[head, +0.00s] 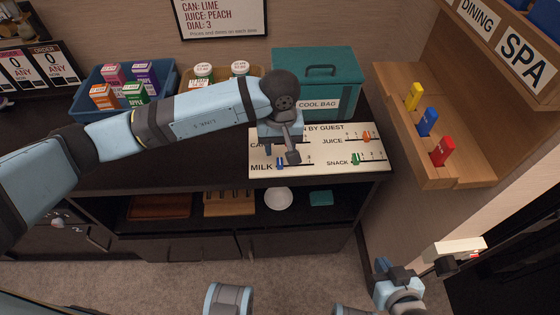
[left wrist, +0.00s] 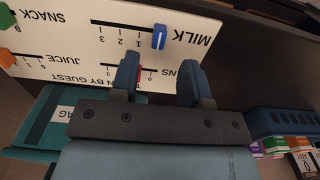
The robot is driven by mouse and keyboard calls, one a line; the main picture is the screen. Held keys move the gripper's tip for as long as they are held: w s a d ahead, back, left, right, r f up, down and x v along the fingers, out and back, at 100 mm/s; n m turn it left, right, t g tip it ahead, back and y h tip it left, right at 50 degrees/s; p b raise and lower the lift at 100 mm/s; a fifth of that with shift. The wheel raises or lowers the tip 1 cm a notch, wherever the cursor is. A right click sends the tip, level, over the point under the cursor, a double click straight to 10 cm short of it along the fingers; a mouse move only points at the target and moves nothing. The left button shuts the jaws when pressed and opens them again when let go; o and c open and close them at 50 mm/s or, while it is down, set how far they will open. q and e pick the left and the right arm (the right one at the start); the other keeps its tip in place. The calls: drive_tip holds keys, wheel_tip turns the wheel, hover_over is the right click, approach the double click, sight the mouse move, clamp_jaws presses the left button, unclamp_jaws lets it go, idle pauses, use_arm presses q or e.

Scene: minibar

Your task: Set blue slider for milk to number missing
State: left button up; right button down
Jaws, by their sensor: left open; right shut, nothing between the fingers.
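The white slider board (head: 376,173) lies on the dark counter, with CANS, MILK, JUICE and SNACK rows. The blue milk slider (head: 280,163) is near the left end of its row, beside the word MILK. In the left wrist view the blue slider (left wrist: 159,37) stands at the MILK end of the line, past the printed 1. My left gripper (head: 291,156) is over the board, close to the milk slider. In the wrist view its open fingers (left wrist: 160,82) are empty, and the slider is beyond their tips. My right gripper (head: 384,266) is shut and empty, low at the right.
A teal cool bag (head: 318,82) stands behind the board. A blue crate (head: 82,117) of cartons is at the back left. A wooden shelf (head: 394,108) with yellow, blue and red tags is right. An open shelf below holds a white bowl (head: 278,199).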

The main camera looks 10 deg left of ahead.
sight(280, 162)
use_arm(q)
wheel_tip(280, 162, down, 6)
drive_tip(key=shift+f, duration=0.15)
drive_tip(key=shift+c, duration=0.2)
clamp_jaws()
